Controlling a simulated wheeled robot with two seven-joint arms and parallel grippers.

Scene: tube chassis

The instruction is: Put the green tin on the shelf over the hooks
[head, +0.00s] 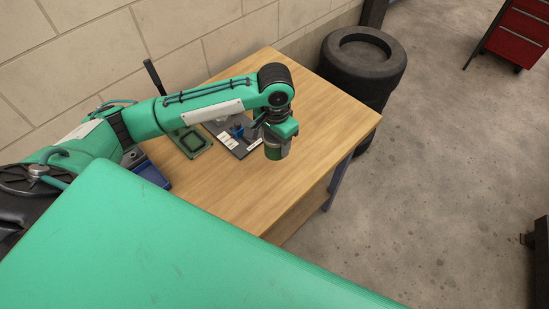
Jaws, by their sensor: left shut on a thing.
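My left arm reaches in from the left over a wooden table (318,108). My left gripper (279,139) is at the wrist end, pointing down above the table, and is shut on the green tin (277,151). Only the lower part of the tin shows under the wrist, and the fingers are mostly hidden. I cannot tell the exact gap between tin and tabletop. No shelf or hooks show in this view. My right gripper is not in view.
A dark board (232,142) with small items and a green tray (190,141) lie on the table left of the tin. A blue bin (150,173) is partly hidden. Stacked black tyres (362,62) stand behind the table, and a red cabinet (521,32) stands far right.

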